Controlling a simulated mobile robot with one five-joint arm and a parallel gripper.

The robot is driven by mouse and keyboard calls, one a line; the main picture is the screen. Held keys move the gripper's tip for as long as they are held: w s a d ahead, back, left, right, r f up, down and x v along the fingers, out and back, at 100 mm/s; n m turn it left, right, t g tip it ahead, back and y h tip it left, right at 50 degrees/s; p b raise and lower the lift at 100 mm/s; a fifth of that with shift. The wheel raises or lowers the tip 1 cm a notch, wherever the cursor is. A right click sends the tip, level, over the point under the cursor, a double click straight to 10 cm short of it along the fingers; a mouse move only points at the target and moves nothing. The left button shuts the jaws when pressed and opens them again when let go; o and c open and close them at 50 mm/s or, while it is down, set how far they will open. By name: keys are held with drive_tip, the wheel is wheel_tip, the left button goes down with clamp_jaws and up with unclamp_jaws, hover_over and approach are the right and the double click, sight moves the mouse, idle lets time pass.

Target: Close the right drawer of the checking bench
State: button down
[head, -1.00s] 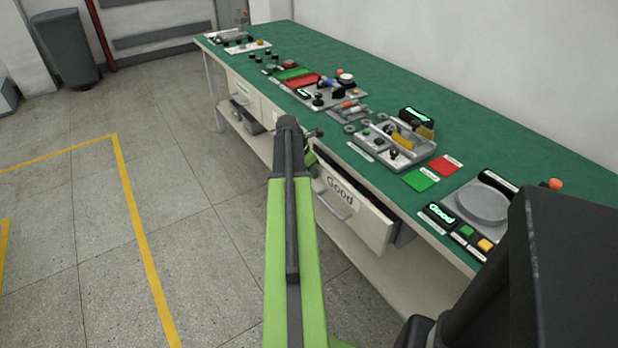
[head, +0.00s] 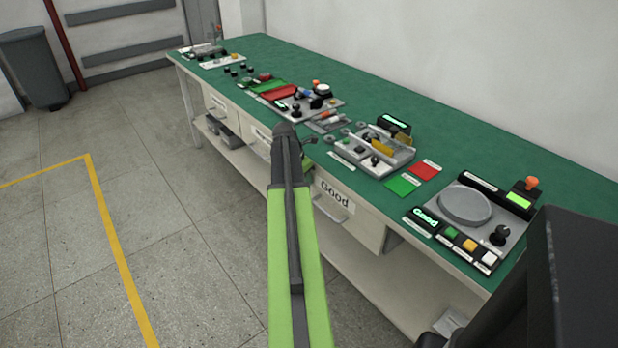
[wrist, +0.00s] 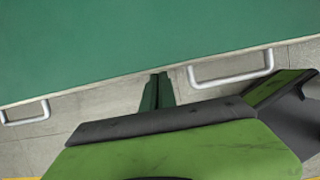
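The right drawer (head: 350,222) of the checking bench has a pale front, a bar handle and a "Good" label. Its front is close under the green bench top (head: 560,215); no inside shows, but a dark strip beside its right edge leaves it unclear whether it is fully shut. My gripper (head: 310,140) is mostly hidden behind my green arm, at the bench's front edge left of this drawer. The wrist view shows a right handle (wrist: 232,72) and a left handle (wrist: 25,113), with my dark and green gripper parts below them. The finger opening cannot be made out.
The bench top carries a grey tray of parts (head: 372,152), red and green pads, and a round-plate device (head: 465,205) at the right. A lower shelf (head: 390,285) runs underneath. Open floor with yellow lines (head: 115,250) lies left; a bin (head: 35,70) stands far back.

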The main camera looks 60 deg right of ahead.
drive_tip(key=w+a+r+p, duration=0.3)
drive_tip(key=a+r+p, duration=0.4)
drive_tip(key=r+p, duration=0.2)
drive_tip(key=shift+r, duration=0.1)
drive_tip(key=shift+w, duration=0.1)
